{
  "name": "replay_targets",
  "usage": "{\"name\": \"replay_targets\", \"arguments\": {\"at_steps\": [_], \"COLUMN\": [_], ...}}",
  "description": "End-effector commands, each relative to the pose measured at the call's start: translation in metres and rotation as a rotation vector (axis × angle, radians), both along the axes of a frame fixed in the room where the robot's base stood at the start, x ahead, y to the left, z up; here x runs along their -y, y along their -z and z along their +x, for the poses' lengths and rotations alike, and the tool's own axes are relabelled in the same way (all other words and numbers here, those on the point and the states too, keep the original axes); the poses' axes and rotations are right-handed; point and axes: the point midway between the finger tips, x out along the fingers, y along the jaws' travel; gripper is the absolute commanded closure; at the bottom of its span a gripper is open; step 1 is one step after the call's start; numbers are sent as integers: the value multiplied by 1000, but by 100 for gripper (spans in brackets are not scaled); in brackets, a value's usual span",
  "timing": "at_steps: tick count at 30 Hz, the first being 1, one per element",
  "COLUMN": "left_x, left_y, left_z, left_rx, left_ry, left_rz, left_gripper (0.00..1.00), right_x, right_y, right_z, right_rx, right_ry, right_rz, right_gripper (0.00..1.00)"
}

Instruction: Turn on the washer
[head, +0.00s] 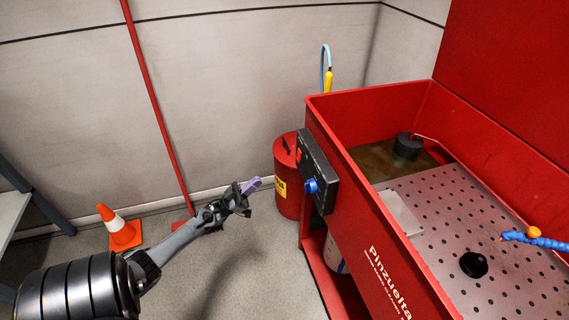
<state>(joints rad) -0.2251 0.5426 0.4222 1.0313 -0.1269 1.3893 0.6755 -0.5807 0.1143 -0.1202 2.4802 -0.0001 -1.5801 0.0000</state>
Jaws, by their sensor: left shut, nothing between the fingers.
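The washer (383,243) is a red open basin with a perforated metal work surface, on the right of the head view. A dark control box (320,168) is on its left outer side. The box carries a blue knob (311,186) and a small red switch (299,155). My left gripper (254,184) is shut and empty, its light purple fingertips pointing toward the box. In the picture it is left of the knob with a visible gap, apart from the box. My right gripper is out of view.
A red canister (287,185) with a yellow label stands on the floor behind the control box. An orange and white cone (120,228) and a leaning red pole (158,108) are to the left. A blue hose (535,240) lies over the washer's right part.

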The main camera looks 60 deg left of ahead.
Motion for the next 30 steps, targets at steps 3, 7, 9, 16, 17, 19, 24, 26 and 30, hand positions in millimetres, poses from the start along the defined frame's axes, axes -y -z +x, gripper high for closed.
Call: {"name": "replay_targets", "arguments": {"at_steps": [3, 7, 9, 16, 17, 19, 24, 26, 30], "left_x": [0, 0, 0, 4, 5, 7, 12, 14, 18], "left_y": [0, 0, -1, -12, -14, -21, -40, -48, -62], "left_z": [0, 0, 1, 15, 19, 27, 52, 60, 79], "left_rx": [0, -1, -1, 1, 2, 4, 2, 3, 2], "left_ry": [0, 0, -1, 0, 0, 0, 0, 0, -1], "left_rz": [0, 0, 1, 1, 1, 2, 1, 1, 1], "left_gripper": [100, 100, 100, 100, 100, 100, 100, 100, 100], "right_x": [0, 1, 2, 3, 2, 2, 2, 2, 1], "right_y": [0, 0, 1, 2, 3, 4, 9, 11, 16], "right_z": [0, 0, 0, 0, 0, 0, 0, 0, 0], "right_rx": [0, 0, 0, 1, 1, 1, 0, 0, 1], "right_ry": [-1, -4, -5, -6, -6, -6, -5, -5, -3], "right_rz": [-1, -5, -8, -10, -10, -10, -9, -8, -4], "right_gripper": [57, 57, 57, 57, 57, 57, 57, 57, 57]}}
